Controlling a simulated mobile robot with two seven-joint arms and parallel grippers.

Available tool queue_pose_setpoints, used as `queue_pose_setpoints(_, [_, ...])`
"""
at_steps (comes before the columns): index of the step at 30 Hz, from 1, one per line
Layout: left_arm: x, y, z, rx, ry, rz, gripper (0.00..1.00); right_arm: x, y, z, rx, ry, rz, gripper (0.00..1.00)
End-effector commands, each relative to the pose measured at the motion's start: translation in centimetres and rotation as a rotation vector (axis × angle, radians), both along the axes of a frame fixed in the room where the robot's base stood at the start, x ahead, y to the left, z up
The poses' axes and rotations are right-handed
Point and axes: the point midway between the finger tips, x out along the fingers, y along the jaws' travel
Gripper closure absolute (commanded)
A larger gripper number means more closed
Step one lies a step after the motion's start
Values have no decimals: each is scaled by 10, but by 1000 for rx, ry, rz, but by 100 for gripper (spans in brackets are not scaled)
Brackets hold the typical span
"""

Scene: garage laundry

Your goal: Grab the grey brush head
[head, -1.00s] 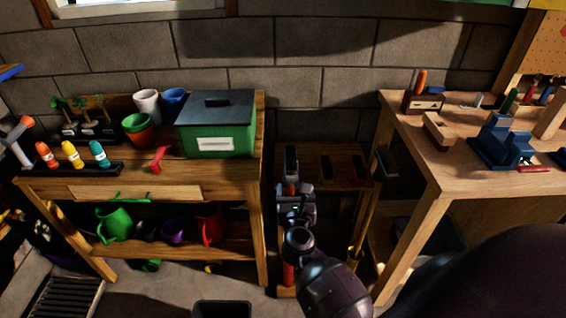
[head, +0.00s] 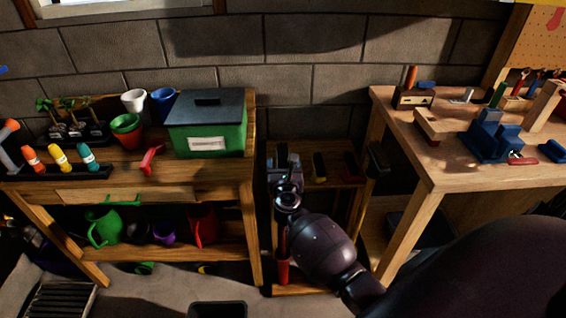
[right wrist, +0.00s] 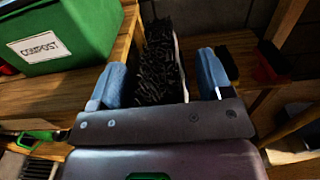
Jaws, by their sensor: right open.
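The grey brush head, with dense black bristles (right wrist: 160,66) and a pale grey edge, shows in the right wrist view, between the two blue-grey fingers of my open right gripper (right wrist: 160,82). I see a gap on each side of the bristles, so the fingers do not appear to grip it. In the head view my right gripper (head: 284,168) is over the left end of the low wooden rack and largely hides the grey brush head. My left gripper is not in view.
A brush head with yellow (head: 319,166) and a red one (head: 351,165) stand to the right on the rack. The left bench carries a green compost box (head: 207,140) close by. A wooden workbench (head: 432,172) stands to the right.

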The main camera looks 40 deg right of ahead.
Motion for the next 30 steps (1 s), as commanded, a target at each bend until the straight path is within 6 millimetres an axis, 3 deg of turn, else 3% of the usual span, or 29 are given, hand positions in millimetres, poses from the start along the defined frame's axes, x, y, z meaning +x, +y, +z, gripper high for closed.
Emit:
queue_pose_setpoints(8, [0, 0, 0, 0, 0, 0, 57, 2, -2, 0, 1, 1, -1, 28])
queue_pose_setpoints(19, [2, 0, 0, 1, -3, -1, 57, 2, -1, 0, 1, 1, 0, 83])
queue_pose_setpoints(30, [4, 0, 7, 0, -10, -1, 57, 3, -1, 10, 1, -3, -1, 83])
